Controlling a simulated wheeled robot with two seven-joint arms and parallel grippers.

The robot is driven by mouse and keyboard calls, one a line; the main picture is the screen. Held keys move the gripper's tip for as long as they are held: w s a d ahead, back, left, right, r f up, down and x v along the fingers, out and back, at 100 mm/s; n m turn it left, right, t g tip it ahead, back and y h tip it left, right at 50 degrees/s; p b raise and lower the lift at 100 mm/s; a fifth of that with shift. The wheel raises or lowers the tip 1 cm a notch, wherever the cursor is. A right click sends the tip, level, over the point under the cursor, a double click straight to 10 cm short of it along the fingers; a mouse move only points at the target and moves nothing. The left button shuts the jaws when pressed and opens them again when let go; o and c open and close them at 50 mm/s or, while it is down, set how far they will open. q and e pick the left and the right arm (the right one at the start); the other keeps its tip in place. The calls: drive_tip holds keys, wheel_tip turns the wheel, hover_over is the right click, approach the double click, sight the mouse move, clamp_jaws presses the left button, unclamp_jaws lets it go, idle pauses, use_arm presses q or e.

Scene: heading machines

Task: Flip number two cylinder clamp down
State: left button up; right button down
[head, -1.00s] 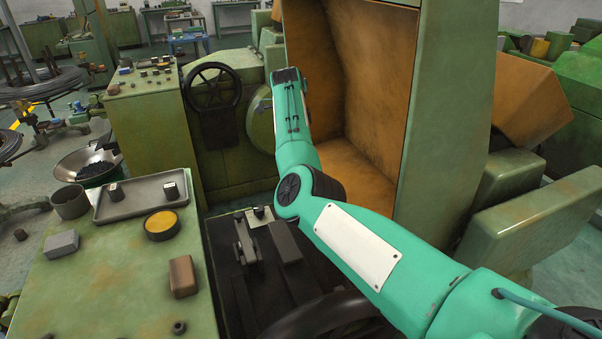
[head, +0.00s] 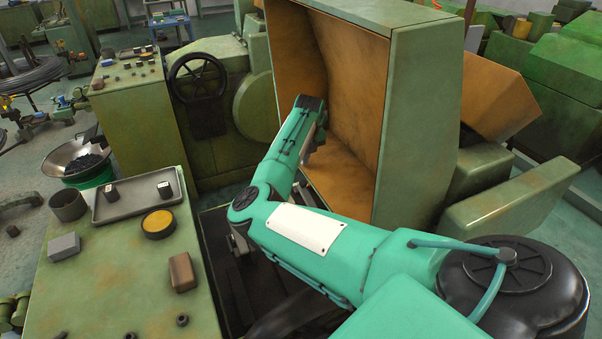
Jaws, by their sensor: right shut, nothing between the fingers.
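My right arm comes in from the lower right, its forearm reaching up into the front of the open green housing with an orange inside (head: 425,120). My right gripper (head: 314,150) shows small and dark beside the end of the forearm, against the orange inside. It is shut and empty. A grey metal clamp lever (head: 239,243) shows in part on the dark machine bed, just left of my arm. My arm hides most of the clamp area, so I cannot tell which clamp is number two or how it stands. My left gripper is out of view.
A green bench (head: 100,285) on the left carries a grey tray (head: 135,214), a round yellow-topped tin (head: 158,224), a brown block (head: 182,272) and a grey block (head: 64,246). A black handwheel (head: 198,78) stands behind. A bowl of dark parts (head: 80,162) is at the far left.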

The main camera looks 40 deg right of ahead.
sight(301, 180)
drive_tip(key=f+p, duration=0.1)
drive_tip(key=f, duration=0.2)
drive_tip(key=w+f, duration=0.1)
drive_tip(key=f, duration=0.2)
drive_tip(key=f+p, duration=0.1)
drive_tip(key=f, duration=0.2)
drive_tip(key=shift+w+d+f+p, duration=0.1)
drive_tip(key=shift+w+d+p, duration=0.15)
drive_tip(key=shift+d+p, duration=0.1)
drive_tip(key=shift+w+f+b, duration=0.1)
drive_tip(key=shift+f+b, duration=0.3)
drive_tip(key=shift+b, duration=0.15)
drive_tip(key=f+b, duration=0.1)
drive_tip(key=w+f+b, duration=0.1)
drive_tip(key=f+b, duration=0.1)
drive_tip(key=b, duration=0.1)
drive_tip(key=shift+w+d, duration=0.3)
drive_tip(key=shift+w+f+b, duration=0.15)
drive_tip(key=shift+f+b, duration=0.05)
drive_tip(key=shift+b, duration=0.2)
drive_tip(key=shift+r, duration=0.1)
